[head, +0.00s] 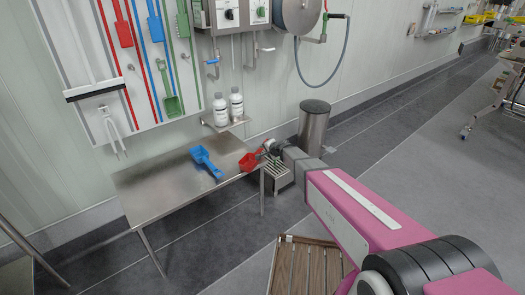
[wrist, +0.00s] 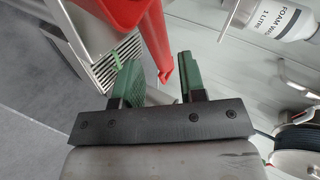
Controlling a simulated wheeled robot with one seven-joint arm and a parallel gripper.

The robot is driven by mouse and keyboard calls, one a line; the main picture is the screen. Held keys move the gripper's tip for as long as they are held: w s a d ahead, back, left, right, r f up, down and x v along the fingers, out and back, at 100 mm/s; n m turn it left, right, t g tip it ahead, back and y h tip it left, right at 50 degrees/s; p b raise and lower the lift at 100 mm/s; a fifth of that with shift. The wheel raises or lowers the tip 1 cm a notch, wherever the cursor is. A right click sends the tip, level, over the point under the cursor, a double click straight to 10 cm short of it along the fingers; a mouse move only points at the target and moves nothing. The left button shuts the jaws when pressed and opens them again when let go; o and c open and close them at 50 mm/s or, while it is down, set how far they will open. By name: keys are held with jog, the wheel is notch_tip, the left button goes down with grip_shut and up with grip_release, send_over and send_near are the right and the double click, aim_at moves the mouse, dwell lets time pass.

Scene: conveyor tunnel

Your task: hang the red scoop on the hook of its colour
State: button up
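The red scoop (head: 248,162) is at the right end of the steel table, beside my gripper (head: 266,149). In the wrist view the scoop's red bowl (wrist: 105,18) is at the top, and its handle (wrist: 158,42) runs down toward the space between my green fingertips (wrist: 160,80). The fingers stand apart, with a gap between the handle and the right finger; I see no grip on it. The tool board (head: 150,60) on the wall carries red, blue and green tools. I cannot make out a free red hook there.
A blue scoop (head: 206,160) lies on the steel table (head: 165,185), left of the red one. Two white bottles (head: 221,110) stand on a small wall shelf above. A steel bin (head: 314,128) and a wooden slatted platform (head: 303,268) stand nearby. Open floor lies right.

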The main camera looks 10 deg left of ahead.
jog(key=s+d+r+n+g+h, duration=0.1)
jog(key=s+d+n+g+h, duration=0.1)
jog(key=s+d, duration=0.7)
jog(key=s+d+r+n+g+h, duration=0.2)
jog(key=s+d, duration=0.8)
jog(key=d, duration=0.6)
jog(key=s+d+r+n+g+h, duration=0.1)
jog(key=s+d+g+h, duration=0.3)
jog(key=s+d, duration=0.6)
jog(key=d+n, duration=0.1)
jog(key=d, duration=0.2)
jog(key=shift+s+r, duration=0.2)
jog(key=shift+r, duration=0.2)
